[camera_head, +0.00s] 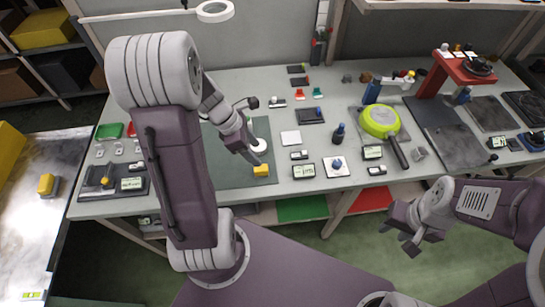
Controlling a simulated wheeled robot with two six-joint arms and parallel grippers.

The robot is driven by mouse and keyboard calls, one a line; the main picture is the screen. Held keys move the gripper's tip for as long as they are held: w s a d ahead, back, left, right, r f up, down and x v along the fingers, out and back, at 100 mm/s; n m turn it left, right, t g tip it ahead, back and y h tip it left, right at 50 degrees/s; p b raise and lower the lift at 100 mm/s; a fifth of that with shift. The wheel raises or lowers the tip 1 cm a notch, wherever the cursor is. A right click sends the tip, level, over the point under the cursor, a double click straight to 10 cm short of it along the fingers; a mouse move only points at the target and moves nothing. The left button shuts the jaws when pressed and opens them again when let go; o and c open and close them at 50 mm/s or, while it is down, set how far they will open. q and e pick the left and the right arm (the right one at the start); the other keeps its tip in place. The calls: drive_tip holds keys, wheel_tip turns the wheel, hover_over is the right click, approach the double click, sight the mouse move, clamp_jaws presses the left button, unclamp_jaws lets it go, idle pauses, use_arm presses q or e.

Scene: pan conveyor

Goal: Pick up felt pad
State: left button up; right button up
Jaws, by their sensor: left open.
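I cannot tell for sure which thing is the felt pad. A flat white square (290,137) lies on the workbench just right of the dark green mat. A small white round piece (259,146) and a yellow block (261,170) are at the mat's right side. My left gripper (254,153) is open, low over the mat beside the white round piece and above the yellow block. It partly hides the round piece, and contact cannot be made out. My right gripper (399,240) hangs in front of the bench's front edge, away from these things, with nothing visible in it.
The workbench (230,88) holds a green pan (380,121), a blue-topped dark bottle (339,134), a red stand (462,72) and several small labelled displays. A tray (113,183) lies at the left. My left arm hides part of the bench.

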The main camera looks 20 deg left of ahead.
sight(261, 168)
use_arm(q)
drive_tip(key=f, duration=0.1)
drive_tip(key=f+b, duration=0.1)
drive_tip(key=f, duration=0.1)
drive_tip(key=shift+s+d+f, duration=0.25)
drive_tip(key=shift+s+d, duration=0.05)
drive_tip(key=shift+d, duration=0.05)
drive_tip(key=shift+s, duration=0.1)
drive_tip(key=x, duration=0.1)
drive_tip(key=b+x, duration=0.2)
drive_tip(key=x, duration=0.1)
drive_tip(key=shift+s+f, duration=0.15)
drive_tip(key=shift+s, duration=0.25)
drive_tip(key=shift+w+d+f, duration=0.2)
drive_tip(key=shift+w+f, duration=0.15)
drive_tip(key=shift+s+r, duration=0.1)
drive_tip(key=shift+s, duration=0.05)
drive_tip(key=shift+c, duration=0.9)
clamp_jaws()
use_arm(e)
drive_tip(key=s+f, duration=0.1)
drive_tip(key=f, duration=0.1)
drive_tip(key=shift+s+a+f, duration=0.15)
drive_tip(key=shift+s+f, duration=0.2)
